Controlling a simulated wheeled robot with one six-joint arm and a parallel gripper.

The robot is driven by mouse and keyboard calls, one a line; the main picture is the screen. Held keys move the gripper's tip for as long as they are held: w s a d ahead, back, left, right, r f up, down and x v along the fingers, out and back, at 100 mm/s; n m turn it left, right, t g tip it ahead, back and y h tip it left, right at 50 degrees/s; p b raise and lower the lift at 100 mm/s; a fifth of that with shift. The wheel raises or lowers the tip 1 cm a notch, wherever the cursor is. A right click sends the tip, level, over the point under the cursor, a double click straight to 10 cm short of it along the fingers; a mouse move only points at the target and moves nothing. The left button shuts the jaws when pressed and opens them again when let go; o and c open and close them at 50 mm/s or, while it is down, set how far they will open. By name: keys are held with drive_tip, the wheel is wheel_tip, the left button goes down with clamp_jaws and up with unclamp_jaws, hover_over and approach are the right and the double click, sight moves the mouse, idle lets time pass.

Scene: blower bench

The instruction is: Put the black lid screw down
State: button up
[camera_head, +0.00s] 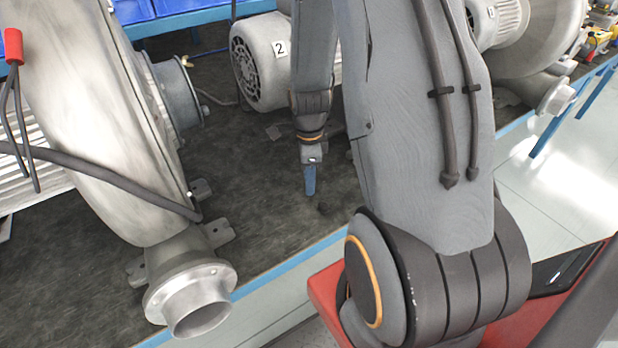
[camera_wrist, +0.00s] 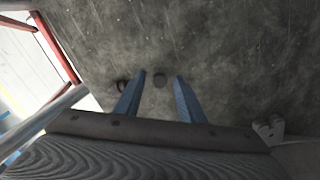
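My gripper (camera_head: 310,193) points down at the dark bench top, with its blue fingers low over the surface. In the wrist view my gripper (camera_wrist: 160,76) has its two blue fingers apart, with a clear gap between them. A small dark round piece, which looks like the black lid screw (camera_wrist: 160,81), shows in the gap near the fingertips, touching neither finger. A second small dark shape (camera_wrist: 121,86) shows just left of the left finger; I cannot tell what it is. In the head view a small dark piece (camera_head: 322,208) lies on the bench beside the fingertips.
A large grey blower housing (camera_head: 95,120) with an outlet flange (camera_head: 192,295) stands at left. A motor marked 2 (camera_head: 262,60) is behind my gripper. Blue bins (camera_head: 135,8) are at the back. The bench top (camera_head: 255,190) between blower and gripper is mostly clear, ending at a blue front edge (camera_head: 290,262).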

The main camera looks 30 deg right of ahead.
wheel_tip(320, 180, up, 8)
drive_tip(key=b, duration=0.1)
drive_tip(key=s+a+r+n, duration=0.3)
drive_tip(key=a+n, duration=0.3)
drive_tip(key=n, duration=0.5)
drive_tip(key=s+a+r+n+t, duration=0.1)
drive_tip(key=s+a+r+n, duration=0.3)
drive_tip(key=a+n, duration=0.3)
drive_tip(key=n, duration=0.5)
drive_tip(key=shift+s+r, duration=0.15)
drive_tip(key=shift+s, duration=0.2)
drive_tip(key=shift+d, duration=0.15)
drive_tip(key=shift+c, duration=0.6)
